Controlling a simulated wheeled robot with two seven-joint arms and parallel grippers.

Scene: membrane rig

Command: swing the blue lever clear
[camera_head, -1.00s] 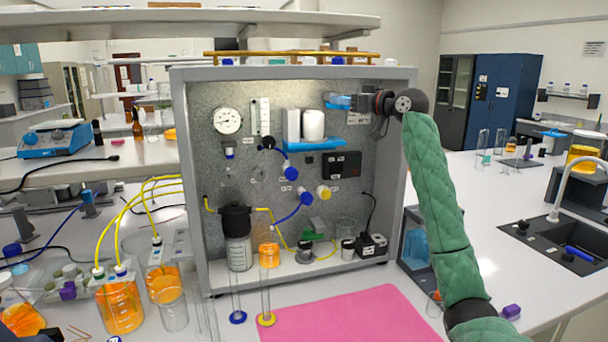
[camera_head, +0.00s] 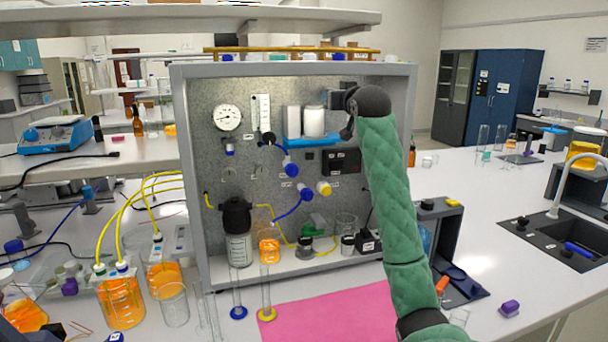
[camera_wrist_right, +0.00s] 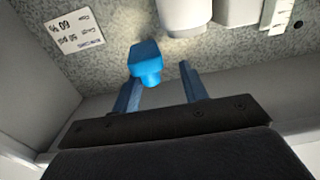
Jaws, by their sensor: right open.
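The blue lever (camera_wrist_right: 146,63) shows in the right wrist view, in front of the speckled panel and beside a white cylinder. My right gripper (camera_wrist_right: 160,72) is open, with one finger on each side of the lever. The lever lies nearer the left finger in that picture; I cannot tell whether they touch. In the head view my right gripper (camera_head: 339,98) is at the upper right of the panel, right of the white containers (camera_head: 314,121). My left gripper is not in view.
The grey rig frame's right post (camera_head: 405,130) stands close to my right wrist. A blue shelf (camera_head: 315,142) with the white containers is just left of my gripper. A black box (camera_head: 342,161) sits below. The pink mat (camera_head: 325,315) in front is clear.

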